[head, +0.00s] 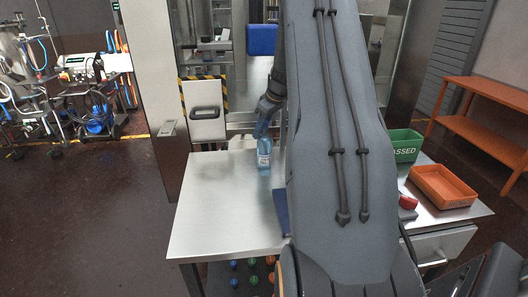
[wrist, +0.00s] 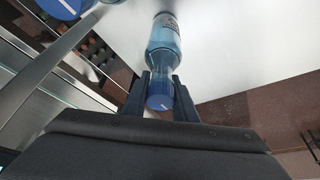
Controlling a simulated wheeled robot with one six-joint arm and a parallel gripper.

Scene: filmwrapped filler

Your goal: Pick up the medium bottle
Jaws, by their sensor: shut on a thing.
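The bottle (head: 264,156) is clear and blue with a pale label, and stands upright at the back of the steel table in the head view. In the wrist view the bottle (wrist: 163,45) lies between the two fingers of my gripper (wrist: 160,92), with its blue cap toward the camera. My gripper (head: 266,112) is shut on the upper part of the bottle, near the cap. My arm hides part of the table to the right of it. I cannot tell whether the bottle's base touches the table.
The steel table (head: 215,215) is clear left of the bottle. A green bin (head: 404,150) and an orange tray (head: 445,187) sit on its right side. A machine frame with a handled panel (head: 205,112) stands behind. An orange bench (head: 490,140) is at far right.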

